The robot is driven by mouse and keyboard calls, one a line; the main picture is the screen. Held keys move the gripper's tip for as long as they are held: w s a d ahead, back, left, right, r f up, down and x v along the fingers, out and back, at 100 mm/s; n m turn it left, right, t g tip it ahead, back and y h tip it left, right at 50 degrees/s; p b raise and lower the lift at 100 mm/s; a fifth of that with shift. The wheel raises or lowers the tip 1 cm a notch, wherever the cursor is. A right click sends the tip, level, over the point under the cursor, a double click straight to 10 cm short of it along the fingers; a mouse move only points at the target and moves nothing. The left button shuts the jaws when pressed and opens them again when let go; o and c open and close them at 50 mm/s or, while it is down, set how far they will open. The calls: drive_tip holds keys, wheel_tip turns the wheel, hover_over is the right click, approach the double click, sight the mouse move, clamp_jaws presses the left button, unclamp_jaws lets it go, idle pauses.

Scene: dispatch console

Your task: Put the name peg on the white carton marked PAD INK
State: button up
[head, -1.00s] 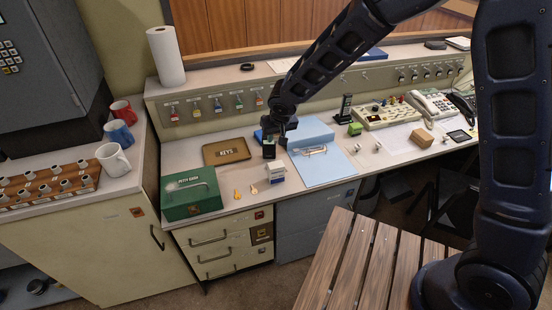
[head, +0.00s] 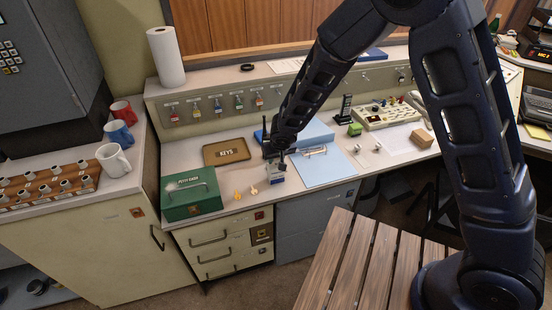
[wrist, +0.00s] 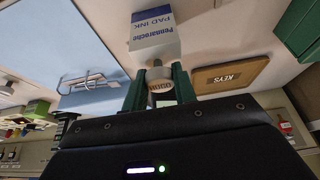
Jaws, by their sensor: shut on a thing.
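The white carton marked PAD INK (wrist: 155,36), with a blue band, lies just beyond my fingertips in the wrist view. In the head view the carton (head: 276,178) stands on the desk in front of the blue binder. My gripper (head: 275,160) is right at the carton's top there. In the wrist view my gripper (wrist: 160,84) is shut on the name peg (wrist: 160,88), a small pale cylinder with a tan lettered band between the green fingers. The lettering is hard to read. I cannot tell whether the peg touches the carton.
The green petty cash box (head: 191,195) and brown KEYS tray (head: 226,152) stand to the left. Two small yellowish pieces (head: 246,193) lie between box and carton. The blue binder (head: 318,168) lies close on the right. Mugs (head: 113,160) stand on the left cabinet.

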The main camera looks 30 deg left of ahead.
drive_tip(key=shift+f, duration=0.1)
drive_tip(key=o, duration=0.9)
drive_tip(key=shift+o, duration=0.2)
drive_tip(key=shift+s+r, duration=0.1)
drive_tip(key=shift+r, duration=0.5)
drive_tip(key=v, duration=1.1)
drive_tip(key=shift+d, duration=0.1)
